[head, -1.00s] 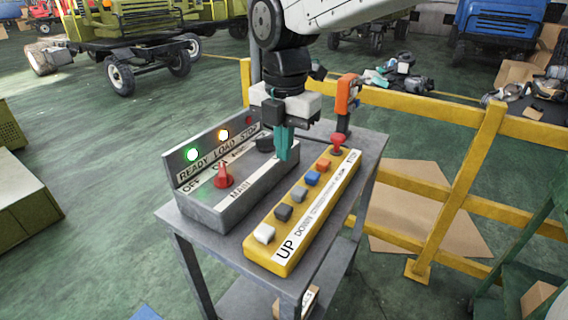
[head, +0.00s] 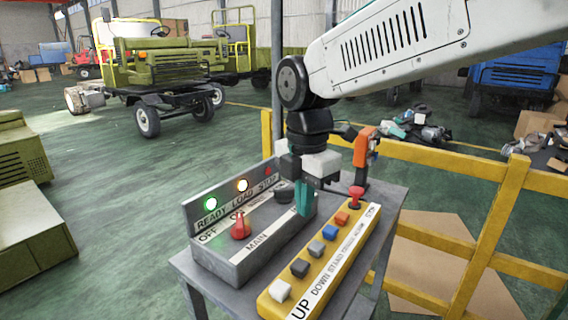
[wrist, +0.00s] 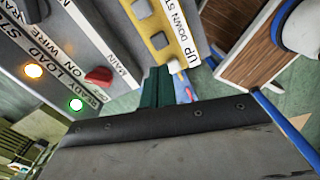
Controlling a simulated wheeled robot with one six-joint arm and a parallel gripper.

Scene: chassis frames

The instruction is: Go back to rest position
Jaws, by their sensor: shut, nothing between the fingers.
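My gripper (head: 303,198) points down with its green fingers together and nothing held. In the head view it hangs over the cart, between the grey control box (head: 232,262) and the yellow button box (head: 270,306). In the wrist view the green fingers (wrist: 158,84) show near the white button end of the yellow box (wrist: 186,50). The grey box has a red knob (head: 240,226), a black knob partly behind my gripper, and lit green (head: 211,201) and amber (head: 242,185) lamps. The yellow box has a row of buttons and a red mushroom button (head: 355,195).
A grey cart (head: 392,212) carries both boxes. An orange device (head: 364,147) stands at its far right. Yellow railings (head: 488,235) run behind and to the right, with cardboard (head: 425,260) on the floor beyond. Open green floor (head: 110,220) lies to the left.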

